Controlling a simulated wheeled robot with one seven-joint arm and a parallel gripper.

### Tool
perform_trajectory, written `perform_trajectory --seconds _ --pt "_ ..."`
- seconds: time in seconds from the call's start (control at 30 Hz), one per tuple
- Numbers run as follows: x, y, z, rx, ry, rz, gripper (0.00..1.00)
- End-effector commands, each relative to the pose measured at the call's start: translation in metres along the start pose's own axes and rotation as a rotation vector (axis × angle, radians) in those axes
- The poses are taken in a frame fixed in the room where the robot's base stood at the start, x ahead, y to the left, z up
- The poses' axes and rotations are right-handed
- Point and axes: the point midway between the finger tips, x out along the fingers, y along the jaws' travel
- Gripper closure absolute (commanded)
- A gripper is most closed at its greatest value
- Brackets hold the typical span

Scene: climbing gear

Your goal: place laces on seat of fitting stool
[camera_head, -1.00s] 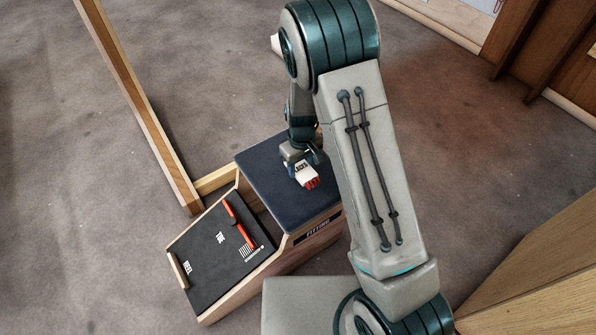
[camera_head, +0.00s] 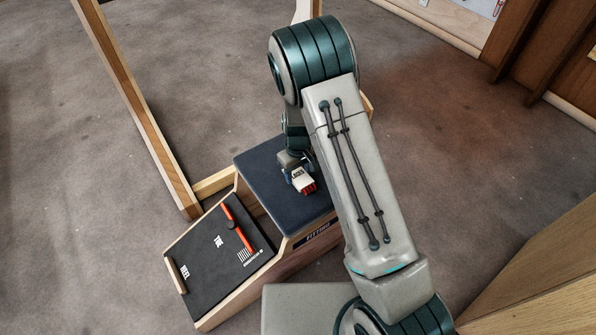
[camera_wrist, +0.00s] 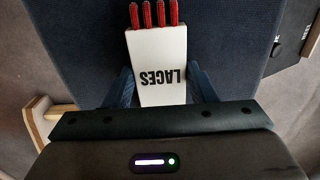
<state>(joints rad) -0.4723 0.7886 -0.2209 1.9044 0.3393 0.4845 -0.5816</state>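The laces (camera_head: 303,181) are a white packet marked LACES with red tips at one end. In the wrist view the packet (camera_wrist: 158,60) lies between my two blue fingers, close against both. My gripper (camera_head: 297,172) points down over the dark blue seat (camera_head: 265,170) of the fitting stool (camera_head: 318,238). The wrist view shows the gripper (camera_wrist: 162,78) with its fingers at the packet's sides, near its plain end. The seat is right behind the packet; I cannot tell whether the packet touches it.
The stool's sloped black foot ramp (camera_head: 215,255), with an orange bar (camera_head: 237,228), extends to the lower left. A wooden frame (camera_head: 140,115) stands at left behind the stool. Wooden furniture (camera_head: 540,270) is at lower right. Bare carpet lies around.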

Motion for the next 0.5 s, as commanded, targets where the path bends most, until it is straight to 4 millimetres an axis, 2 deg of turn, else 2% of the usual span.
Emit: perform_trajectory --seconds 0.03,0.07,0.37,0.5 --pt "0.0 0.0 0.0 0.0 0.0 0.0 0.34" --pt "0.0 0.0 0.0 0.0 0.0 0.0 0.29" --pt "-0.002 0.0 0.0 0.0 0.0 0.0 0.29" --pt "-0.016 0.0 -0.001 -0.001 0.004 0.001 0.29"
